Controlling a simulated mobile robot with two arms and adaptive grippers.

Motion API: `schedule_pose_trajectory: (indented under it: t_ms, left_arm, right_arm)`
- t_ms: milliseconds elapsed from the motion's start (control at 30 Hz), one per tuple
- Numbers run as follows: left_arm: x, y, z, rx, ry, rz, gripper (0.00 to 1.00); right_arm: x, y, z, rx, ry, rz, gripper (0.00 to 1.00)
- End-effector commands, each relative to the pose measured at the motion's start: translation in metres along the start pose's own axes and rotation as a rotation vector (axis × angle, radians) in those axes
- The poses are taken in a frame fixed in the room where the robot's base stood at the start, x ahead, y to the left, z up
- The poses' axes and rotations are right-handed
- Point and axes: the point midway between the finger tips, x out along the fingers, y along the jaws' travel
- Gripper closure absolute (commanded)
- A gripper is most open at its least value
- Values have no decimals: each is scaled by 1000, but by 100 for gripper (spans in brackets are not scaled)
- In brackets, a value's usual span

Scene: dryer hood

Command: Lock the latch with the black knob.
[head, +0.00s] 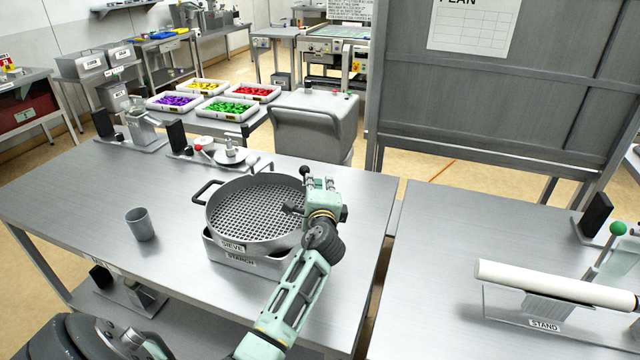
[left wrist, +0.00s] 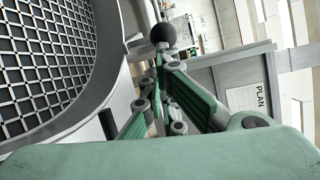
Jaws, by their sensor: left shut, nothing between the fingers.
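A round black knob (head: 304,171) on a short stem shows just beyond my left gripper (head: 318,184), at the right rim of the sieve. In the left wrist view the black knob (left wrist: 163,33) stands just past the tips of my left gripper (left wrist: 161,80). The fingers are shut with nothing between them. I cannot tell whether they touch the knob or its stem. The latch body is largely hidden behind the gripper. The round mesh sieve (head: 245,243) sits on the starch container (head: 238,260). My right gripper is not in view.
A grey cup (head: 140,224) stands left of the sieve. A red-knobbed fixture (head: 198,147) is at the table's back edge. A white roll (head: 555,285) lies on a stand on the right table. The front left of the middle table (head: 75,215) is clear.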

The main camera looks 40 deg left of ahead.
Motion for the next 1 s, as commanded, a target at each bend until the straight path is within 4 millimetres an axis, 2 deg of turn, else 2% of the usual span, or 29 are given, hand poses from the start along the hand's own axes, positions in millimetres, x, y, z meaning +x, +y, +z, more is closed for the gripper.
schedule_pose_trajectory:
  t_ms: [200, 500, 1000]
  left_arm:
    - [-2, 2, 13, 0, 0, 1, 100]
    - [-2, 4, 23, -1, 0, 0, 100]
    - [-2, 5, 24, -1, 0, 0, 100]
  right_arm:
    - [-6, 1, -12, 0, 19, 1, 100]
    - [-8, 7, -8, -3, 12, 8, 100]
    - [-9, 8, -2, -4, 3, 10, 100]
